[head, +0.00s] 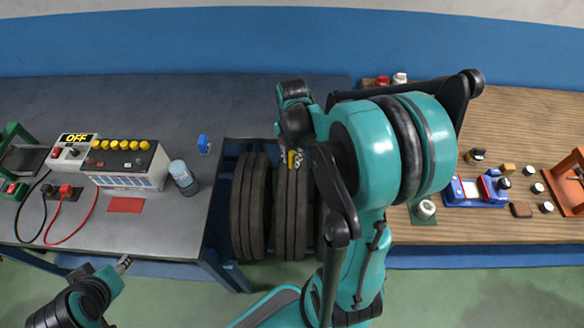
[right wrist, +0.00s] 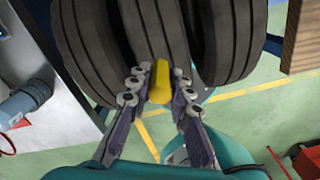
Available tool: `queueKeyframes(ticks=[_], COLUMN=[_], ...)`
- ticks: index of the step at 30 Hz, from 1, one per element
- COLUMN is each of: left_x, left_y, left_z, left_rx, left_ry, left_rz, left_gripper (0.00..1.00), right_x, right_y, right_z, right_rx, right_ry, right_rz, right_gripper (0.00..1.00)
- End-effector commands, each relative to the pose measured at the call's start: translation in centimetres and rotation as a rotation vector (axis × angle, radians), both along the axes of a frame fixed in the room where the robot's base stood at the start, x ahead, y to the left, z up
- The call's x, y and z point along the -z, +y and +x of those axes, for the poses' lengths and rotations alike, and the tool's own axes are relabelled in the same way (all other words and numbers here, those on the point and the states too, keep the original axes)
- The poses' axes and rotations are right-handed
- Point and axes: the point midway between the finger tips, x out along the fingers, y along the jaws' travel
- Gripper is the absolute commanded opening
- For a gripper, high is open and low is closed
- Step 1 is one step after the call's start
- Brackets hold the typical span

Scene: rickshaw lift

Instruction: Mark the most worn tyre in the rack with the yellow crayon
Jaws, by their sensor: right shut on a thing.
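My right gripper (head: 293,158) is shut on the yellow crayon (head: 291,160), above the tyre rack. In the right wrist view the yellow crayon (right wrist: 159,82) stands between the fingertips, its tip over the tread of the middle tyre (right wrist: 155,30). I cannot tell whether it touches. A left tyre (right wrist: 88,45) and a right tyre (right wrist: 232,40) flank it. In the head view the left tyre (head: 252,205) and middle tyre (head: 288,215) stand upright, and my arm hides most of the rest. No mark is visible. My left gripper (head: 124,264) is low at the left, its opening unclear.
A grey bench (head: 150,215) left of the rack (head: 226,165) holds a battery box (head: 125,165), a switch box marked OFF (head: 72,150), a blue-capped jar (head: 184,178) and a small blue item (head: 203,144). A wooden bench (head: 470,225) with small parts stands at the right.

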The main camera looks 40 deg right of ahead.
Motion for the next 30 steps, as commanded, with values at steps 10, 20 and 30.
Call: queueKeyframes(ticks=[10,20,30], left_x=[2.4,5.1,5.2], left_y=[0.0,0.0,0.0], left_z=[0.0,0.0,0.0], left_rx=[0.000,0.000,0.000], left_ry=[0.000,0.000,0.000], left_rz=[0.000,0.000,0.000], left_gripper=[0.42,0.42,0.42], right_x=[2.7,5.9,6.1], right_y=[0.0,0.0,0.0], right_z=[0.0,0.0,0.0], right_rx=[0.000,0.000,0.000], right_ry=[0.001,0.001,0.001], right_rz=[0.005,0.013,0.013], right_gripper=[0.00,0.00,0.00])
